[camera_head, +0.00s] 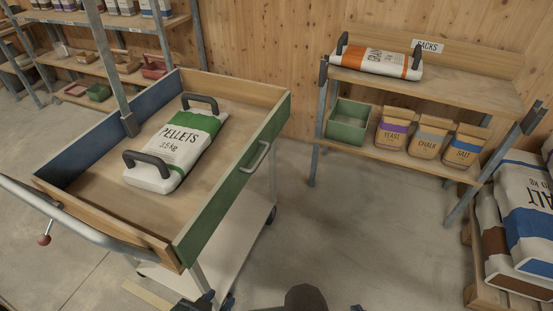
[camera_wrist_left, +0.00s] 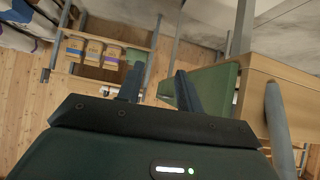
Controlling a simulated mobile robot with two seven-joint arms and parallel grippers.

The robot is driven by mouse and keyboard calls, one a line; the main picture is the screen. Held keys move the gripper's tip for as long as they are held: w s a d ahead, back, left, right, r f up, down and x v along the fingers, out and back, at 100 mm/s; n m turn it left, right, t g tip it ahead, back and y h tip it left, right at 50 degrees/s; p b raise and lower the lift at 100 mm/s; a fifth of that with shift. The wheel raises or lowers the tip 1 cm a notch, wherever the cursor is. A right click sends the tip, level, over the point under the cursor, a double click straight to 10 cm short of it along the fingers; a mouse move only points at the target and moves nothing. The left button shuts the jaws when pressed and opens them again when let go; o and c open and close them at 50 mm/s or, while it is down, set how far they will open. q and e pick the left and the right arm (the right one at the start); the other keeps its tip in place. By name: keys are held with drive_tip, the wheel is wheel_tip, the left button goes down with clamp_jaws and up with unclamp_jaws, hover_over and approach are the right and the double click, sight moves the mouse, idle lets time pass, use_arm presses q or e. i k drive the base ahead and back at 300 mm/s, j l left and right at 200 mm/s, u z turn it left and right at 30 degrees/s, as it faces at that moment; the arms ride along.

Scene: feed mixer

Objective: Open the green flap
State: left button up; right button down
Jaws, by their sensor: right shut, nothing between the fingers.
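The green flap (camera_head: 232,185) stands upright as the right side wall of the wooden tray (camera_head: 110,215) on a cart. A grey bar handle (camera_head: 255,157) is on its outer face. My left gripper (camera_head: 214,301) is low at the bottom edge of the head view, near the flap's front end and apart from the handle. In the left wrist view my left gripper (camera_wrist_left: 158,85) has its fingers spread with nothing between them; the green flap (camera_wrist_left: 212,88) shows behind and beside one finger. Only a small dark bit of my right gripper (camera_head: 357,308) shows at the bottom edge.
A white pellets sack (camera_head: 172,150) with dark handles lies in the tray. A blue panel (camera_head: 118,128) forms the opposite wall. A curved push bar (camera_head: 85,232) is at left. A shelf (camera_head: 395,160) with bags stands at right. The floor (camera_head: 350,225) between is clear.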

sight(188, 244)
drive_tip(key=l, duration=0.55)
drive_tip(key=i+l+u, duration=0.1)
drive_tip(key=l, duration=0.45)
drive_tip(key=i+l, duration=0.4)
drive_tip(key=i+u, duration=0.05)
drive_tip(key=i, duration=0.05)
